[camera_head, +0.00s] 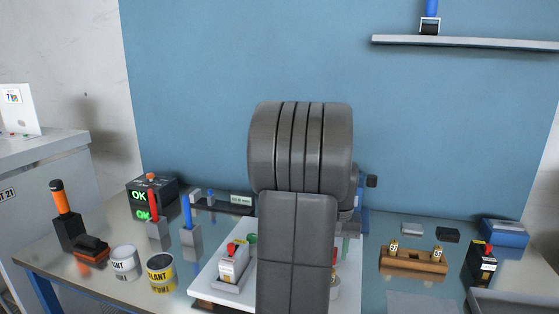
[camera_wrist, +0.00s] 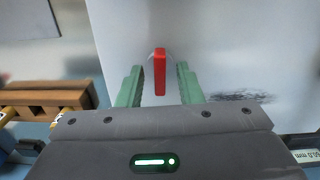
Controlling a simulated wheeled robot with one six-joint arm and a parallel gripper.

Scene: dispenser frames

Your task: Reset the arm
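My arm stands in the middle of the head view and hides most of what is behind it, including nearly all of my gripper. In the wrist view my gripper (camera_wrist: 159,78) has its two green fingers apart. A narrow red piece (camera_wrist: 160,66) shows between them, with a gap on each side, over a pale surface (camera_wrist: 225,50). I cannot tell how far below the fingertips it is. In the head view a white board (camera_head: 209,281) carries a white device with a red top (camera_head: 232,265), left of my arm. Another red-topped device is partly hidden at right.
Cans (camera_head: 160,272), an orange-handled tool (camera_head: 62,198) and a black OK display (camera_head: 150,192) stand at left. A wooden holder (camera_head: 412,262), a black-and-red box (camera_head: 481,264) and a blue box (camera_head: 504,233) stand at right. A shelf (camera_head: 465,43) hangs above.

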